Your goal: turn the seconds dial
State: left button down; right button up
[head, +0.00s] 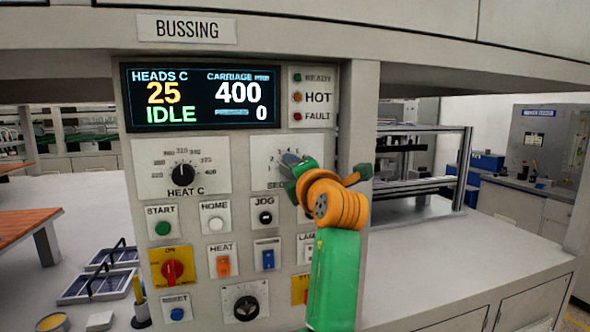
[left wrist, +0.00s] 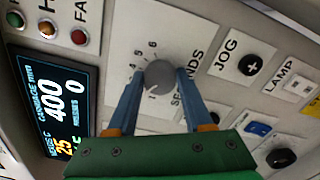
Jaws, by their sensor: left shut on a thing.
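The seconds dial is a round grey knob (left wrist: 160,75) on a white plate with numbers and the word SECONDS in the left wrist view. A pale mark on the knob points down-left in that view. My left gripper (left wrist: 160,72) has its two blue fingers on either side of the knob and is shut on it. In the head view, my left gripper (head: 290,160) is at the dial's white plate (head: 262,177) and hides most of the knob. My right gripper is in neither view.
The display (head: 200,97) reads 25, 400, IDLE and 0. Left of the seconds plate is the black HEAT C dial (head: 183,174). Below are the START button (head: 162,228), HOME button (head: 216,223), JOG button (head: 265,217) and a red-yellow ON switch (head: 172,271).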

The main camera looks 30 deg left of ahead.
pick_arm(q)
jog(key=shift+f+n, duration=0.25)
jog(key=shift+n, duration=0.35)
jog(key=c, duration=0.5)
grip_release()
jog(key=shift+o, duration=1)
jog(key=shift+s+r, duration=0.1)
jog(key=shift+r, duration=0.05)
